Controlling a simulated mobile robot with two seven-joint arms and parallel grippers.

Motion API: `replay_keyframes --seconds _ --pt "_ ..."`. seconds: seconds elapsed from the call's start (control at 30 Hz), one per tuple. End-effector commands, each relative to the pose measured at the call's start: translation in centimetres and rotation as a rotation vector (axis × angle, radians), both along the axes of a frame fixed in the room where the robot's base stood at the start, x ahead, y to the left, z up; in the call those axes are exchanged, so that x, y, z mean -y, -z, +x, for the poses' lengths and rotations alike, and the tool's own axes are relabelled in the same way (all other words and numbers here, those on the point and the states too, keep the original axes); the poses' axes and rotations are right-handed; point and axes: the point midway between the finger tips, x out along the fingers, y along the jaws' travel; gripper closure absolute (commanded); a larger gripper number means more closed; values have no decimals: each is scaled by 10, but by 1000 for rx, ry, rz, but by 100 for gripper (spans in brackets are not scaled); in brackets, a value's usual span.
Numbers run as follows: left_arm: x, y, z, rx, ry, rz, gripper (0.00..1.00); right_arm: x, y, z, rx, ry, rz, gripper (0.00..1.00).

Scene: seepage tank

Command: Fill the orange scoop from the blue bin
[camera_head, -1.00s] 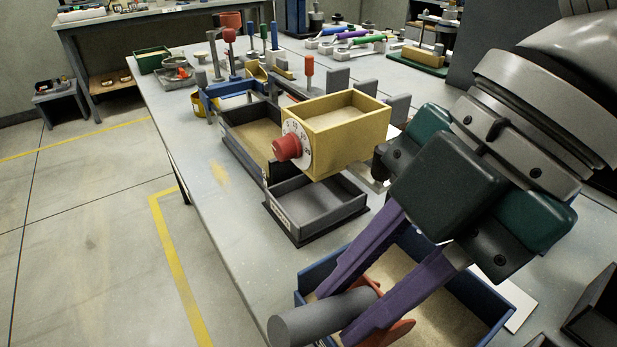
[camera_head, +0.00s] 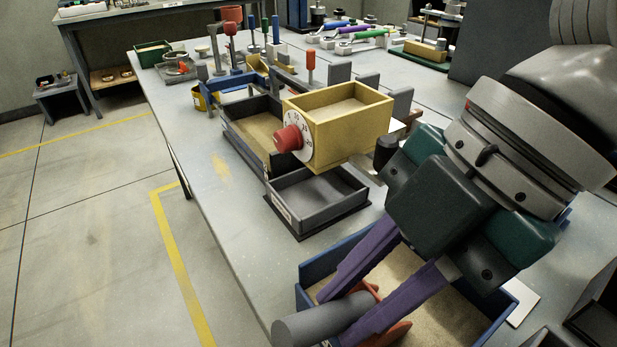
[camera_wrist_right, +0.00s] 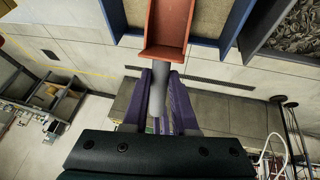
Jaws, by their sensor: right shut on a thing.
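The orange scoop (camera_head: 390,332) is in the head view at the bottom, partly hidden by my fingers. Its thick grey handle (camera_head: 300,322) points to the left, over the bin's near-left edge. The blue bin (camera_head: 318,268) holds pale sand-like grains. My right gripper (camera_head: 343,316), with purple fingers, is shut on the handle. In the right wrist view the scoop (camera_wrist_right: 168,28) lies over the bin, and the part of its inside that shows looks bare. The bin's blue rim (camera_wrist_right: 205,50) is beside it. Whether the scoop's front touches the grains I cannot tell. My left gripper is out of view.
A yellow box with a red knob (camera_head: 345,130) stands beyond the bin, above a grey tray (camera_head: 318,200). A dark bin of grains (camera_head: 238,135) is behind them. Dark containers (camera_head: 597,315) stand at the right. The table's left strip (camera_head: 228,230) is clear.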

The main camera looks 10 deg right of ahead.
Motion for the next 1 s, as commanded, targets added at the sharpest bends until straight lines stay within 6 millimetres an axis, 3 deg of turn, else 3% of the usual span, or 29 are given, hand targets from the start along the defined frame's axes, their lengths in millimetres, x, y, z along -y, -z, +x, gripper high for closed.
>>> replay_keyframes --seconds 1.0 --pt "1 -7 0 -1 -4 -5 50 3 1 1 0 0 0 100"
